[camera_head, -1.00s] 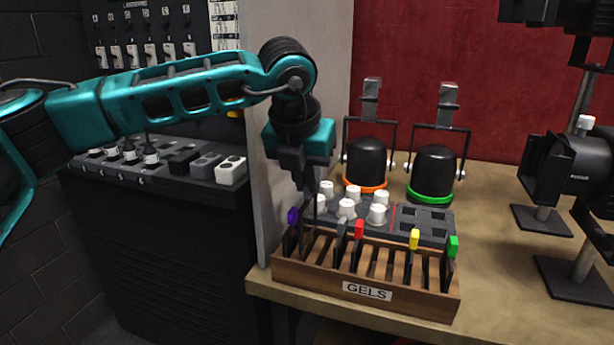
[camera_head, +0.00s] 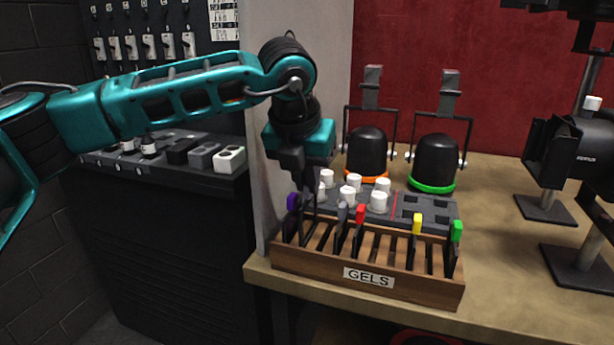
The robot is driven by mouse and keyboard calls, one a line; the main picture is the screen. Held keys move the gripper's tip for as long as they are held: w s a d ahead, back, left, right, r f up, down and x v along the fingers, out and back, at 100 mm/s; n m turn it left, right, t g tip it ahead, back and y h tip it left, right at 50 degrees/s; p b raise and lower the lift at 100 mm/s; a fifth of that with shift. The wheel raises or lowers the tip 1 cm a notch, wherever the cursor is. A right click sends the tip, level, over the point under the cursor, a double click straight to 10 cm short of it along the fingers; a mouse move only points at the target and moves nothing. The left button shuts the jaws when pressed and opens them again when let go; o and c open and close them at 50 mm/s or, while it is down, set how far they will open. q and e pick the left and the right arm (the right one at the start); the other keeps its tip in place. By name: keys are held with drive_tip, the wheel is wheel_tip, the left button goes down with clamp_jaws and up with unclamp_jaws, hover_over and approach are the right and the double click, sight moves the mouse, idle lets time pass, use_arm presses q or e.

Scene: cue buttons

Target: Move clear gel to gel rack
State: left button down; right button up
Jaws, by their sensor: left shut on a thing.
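The wooden gel rack (camera_head: 410,290), labelled GELS, stands at the table's front edge. Purple, grey, red, yellow and green tabs stick up from thin dark gel frames in its slots. My left gripper (camera_head: 309,208) points down over the left part of the rack, between the purple tab (camera_head: 292,202) and the grey tab (camera_head: 342,211). It is shut on a thin piece, which I take to be the clear gel; the fingers hide most of it. I cannot tell how deep it sits in a slot. My right gripper is not in view.
A grey tray (camera_head: 425,212) with several white knobs sits right behind the rack. Two black lamps, with an orange ring (camera_head: 367,178) and a green ring (camera_head: 433,187), stand farther back. A spotlight (camera_head: 563,152) stands at right. A pale panel edge (camera_head: 266,190) is close left of the gripper.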

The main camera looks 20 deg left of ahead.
use_arm(q)
drive_tip(key=shift+f, duration=0.35)
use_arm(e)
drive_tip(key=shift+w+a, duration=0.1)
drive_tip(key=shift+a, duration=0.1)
use_arm(q)
drive_tip(key=shift+f+b, duration=0.75)
drive_tip(key=shift+b, duration=0.2)
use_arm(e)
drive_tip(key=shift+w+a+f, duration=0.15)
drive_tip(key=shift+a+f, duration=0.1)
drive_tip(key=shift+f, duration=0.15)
use_arm(q)
drive_tip(key=shift+f, duration=0.2)
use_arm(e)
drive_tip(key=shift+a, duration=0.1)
use_arm(q)
drive_tip(key=c, duration=1.1)
unclamp_jaws()
drive_tip(key=v, duration=1.3)
drive_tip(key=shift+p, duration=0.3)
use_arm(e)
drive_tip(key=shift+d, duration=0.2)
